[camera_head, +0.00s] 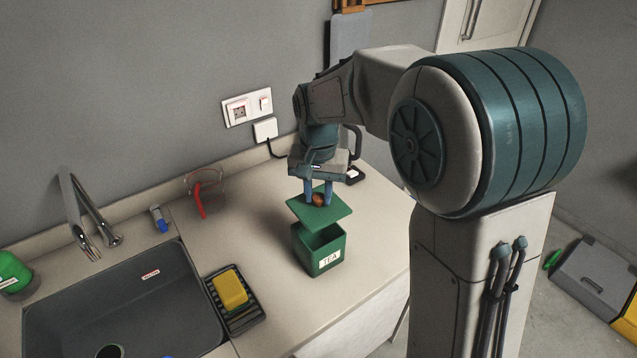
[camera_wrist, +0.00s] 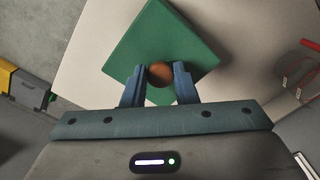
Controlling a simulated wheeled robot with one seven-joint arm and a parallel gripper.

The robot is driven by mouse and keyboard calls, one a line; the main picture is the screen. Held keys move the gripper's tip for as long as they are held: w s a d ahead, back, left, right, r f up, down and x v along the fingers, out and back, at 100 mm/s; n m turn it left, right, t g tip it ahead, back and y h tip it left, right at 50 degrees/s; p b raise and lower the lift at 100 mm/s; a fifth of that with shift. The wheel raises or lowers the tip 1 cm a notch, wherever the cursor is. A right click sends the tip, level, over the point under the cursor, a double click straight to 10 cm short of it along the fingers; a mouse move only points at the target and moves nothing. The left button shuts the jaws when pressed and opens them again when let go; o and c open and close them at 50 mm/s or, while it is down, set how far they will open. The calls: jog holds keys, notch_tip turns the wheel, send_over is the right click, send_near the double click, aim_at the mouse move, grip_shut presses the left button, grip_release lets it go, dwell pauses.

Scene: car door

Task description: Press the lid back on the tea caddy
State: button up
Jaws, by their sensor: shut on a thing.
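The tea caddy (camera_head: 319,250) is a green square box with a white TEA label, standing upright on the counter with its top open. Its green square lid (camera_head: 325,209) is held above the caddy, apart from it, with a gap through which the dark inside shows. My gripper (camera_head: 318,197) is shut on the lid's round brown knob. In the wrist view, my gripper (camera_wrist: 160,75) has a finger on each side of the knob, and the lid (camera_wrist: 160,45) spreads out beyond the fingers. The lid hides the caddy in that view.
A dark sink (camera_head: 110,300) with a tap (camera_head: 88,215) is at the left. A black rack with a yellow sponge (camera_head: 229,289) lies left of the caddy. Red-framed glasses (camera_head: 200,193) lie near the wall, with a wall socket (camera_head: 247,108) above. The counter around the caddy is clear.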

aim_at(318, 208)
jog(key=shift+s+f+b, duration=0.15)
jog(key=shift+f+b, duration=0.25)
jog(key=shift+f, duration=0.25)
jog(key=shift+f+b, duration=1.5)
jog(key=shift+f, duration=0.6)
jog(key=shift+f, duration=0.45)
dwell(0.6)
jog(key=o, duration=1.6)
jog(key=shift+c, duration=0.2)
jog(key=shift+r, duration=0.1)
jog(key=shift+r+p, duration=2.4)
jog(key=shift+r, duration=1.05)
